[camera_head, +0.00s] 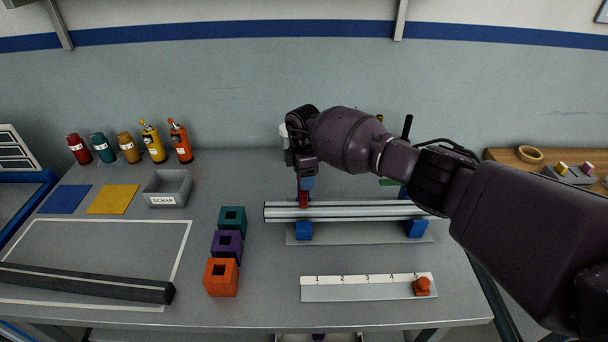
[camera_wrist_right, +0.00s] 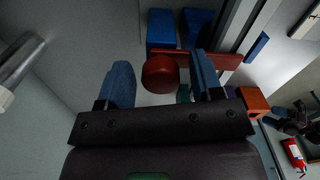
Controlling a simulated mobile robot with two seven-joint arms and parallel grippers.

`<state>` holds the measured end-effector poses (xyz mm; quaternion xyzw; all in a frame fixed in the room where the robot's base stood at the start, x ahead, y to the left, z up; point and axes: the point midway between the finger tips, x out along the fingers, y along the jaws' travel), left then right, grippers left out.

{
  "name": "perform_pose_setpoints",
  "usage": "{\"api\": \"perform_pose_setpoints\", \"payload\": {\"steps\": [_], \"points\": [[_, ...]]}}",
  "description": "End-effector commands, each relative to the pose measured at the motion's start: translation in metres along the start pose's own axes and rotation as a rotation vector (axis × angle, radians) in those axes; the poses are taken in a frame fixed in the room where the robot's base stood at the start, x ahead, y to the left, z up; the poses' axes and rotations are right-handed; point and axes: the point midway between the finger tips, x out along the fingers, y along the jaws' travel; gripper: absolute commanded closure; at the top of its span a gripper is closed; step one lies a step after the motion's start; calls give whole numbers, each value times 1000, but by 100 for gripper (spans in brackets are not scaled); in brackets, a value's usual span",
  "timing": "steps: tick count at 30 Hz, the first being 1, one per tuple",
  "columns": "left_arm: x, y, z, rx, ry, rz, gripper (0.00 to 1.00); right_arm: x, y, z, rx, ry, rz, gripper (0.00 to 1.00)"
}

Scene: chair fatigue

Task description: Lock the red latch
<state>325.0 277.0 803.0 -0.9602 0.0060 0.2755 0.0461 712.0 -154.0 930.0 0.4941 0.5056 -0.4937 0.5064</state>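The red latch (camera_head: 303,199) shows in the head view at the left end of the pale rail fixture, partly hidden under my right gripper (camera_head: 306,183). In the right wrist view, its round red knob (camera_wrist_right: 160,75) lies between the two blue fingers of my right gripper (camera_wrist_right: 163,84), with a red bar behind it. Gaps show between the knob and both fingers, so the gripper is open around it, not clamped. My left gripper is in neither view.
The rail (camera_head: 350,210) rests on blue blocks (camera_head: 416,229). In front is a numbered strip (camera_head: 350,290) with an orange knob (camera_head: 421,286). Teal, purple and orange blocks (camera_head: 221,278) stand left of it. A grey scrap bin (camera_head: 168,188) and bottles (camera_head: 153,143) are behind.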

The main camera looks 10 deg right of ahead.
Motion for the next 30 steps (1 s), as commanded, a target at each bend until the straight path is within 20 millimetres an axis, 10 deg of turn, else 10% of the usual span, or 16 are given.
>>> {"api": "perform_pose_setpoints", "payload": {"steps": [11,30], "points": [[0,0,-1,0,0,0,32,-5,0,0,-2,1,1,37],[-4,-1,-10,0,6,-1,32,-100,0,0,-2,0,1,37]]}}
